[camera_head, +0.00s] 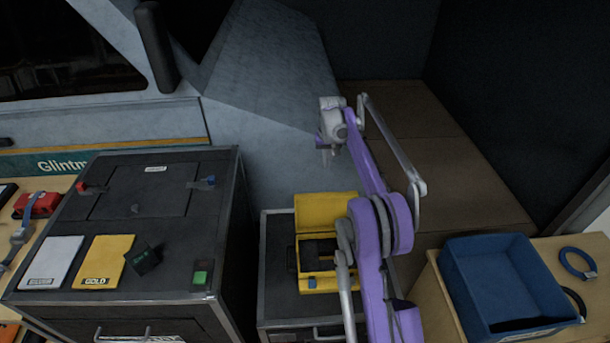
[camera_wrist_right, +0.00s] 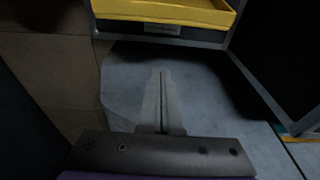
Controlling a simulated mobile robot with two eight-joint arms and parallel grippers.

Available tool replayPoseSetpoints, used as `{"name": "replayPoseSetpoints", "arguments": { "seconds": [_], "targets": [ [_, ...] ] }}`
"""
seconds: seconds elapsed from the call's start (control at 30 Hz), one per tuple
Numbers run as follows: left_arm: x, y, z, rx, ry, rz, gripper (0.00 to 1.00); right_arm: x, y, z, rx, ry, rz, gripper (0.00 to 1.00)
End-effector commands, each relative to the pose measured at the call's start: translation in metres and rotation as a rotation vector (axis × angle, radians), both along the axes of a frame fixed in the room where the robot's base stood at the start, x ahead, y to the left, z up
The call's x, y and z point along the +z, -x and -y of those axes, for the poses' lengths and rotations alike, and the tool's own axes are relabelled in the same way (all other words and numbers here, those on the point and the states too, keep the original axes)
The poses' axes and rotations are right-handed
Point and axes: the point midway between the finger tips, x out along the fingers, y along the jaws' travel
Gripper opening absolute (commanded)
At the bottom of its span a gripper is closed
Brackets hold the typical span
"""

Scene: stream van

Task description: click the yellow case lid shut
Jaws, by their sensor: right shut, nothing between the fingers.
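The yellow case (camera_head: 317,283) sits on a low dark cabinet, left of my purple right arm. Its yellow lid (camera_head: 324,209) stands raised at the back, leaving the dark inside exposed. My arm hides the case's right side. My left gripper is not in view.
A taller dark cabinet (camera_head: 150,185) with a white card (camera_head: 52,262), a gold card (camera_head: 103,262) and a small black block (camera_head: 147,257) stands left. A blue bin (camera_head: 500,285) and a blue ring (camera_head: 578,262) are right. The grey van wall rises behind the case.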

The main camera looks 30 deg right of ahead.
Motion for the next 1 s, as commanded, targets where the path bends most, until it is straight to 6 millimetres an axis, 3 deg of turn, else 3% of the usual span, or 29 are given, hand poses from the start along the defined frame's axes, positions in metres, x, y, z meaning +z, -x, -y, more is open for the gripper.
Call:
{"name": "replayPoseSetpoints", "arguments": {
  "seconds": [0.17,0.57,1.0],
  "targets": [
    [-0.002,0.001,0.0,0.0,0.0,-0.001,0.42,-0.023,-0.003,0.001,-0.002,-0.002,0.0,0.0],
    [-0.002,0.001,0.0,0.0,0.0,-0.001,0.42,-0.099,-0.014,0.007,0.001,0.001,0.001,0.0],
    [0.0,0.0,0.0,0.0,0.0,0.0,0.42,-0.09,0.019,-0.012,0.002,0.002,0.001,0.0]
  ]
}}
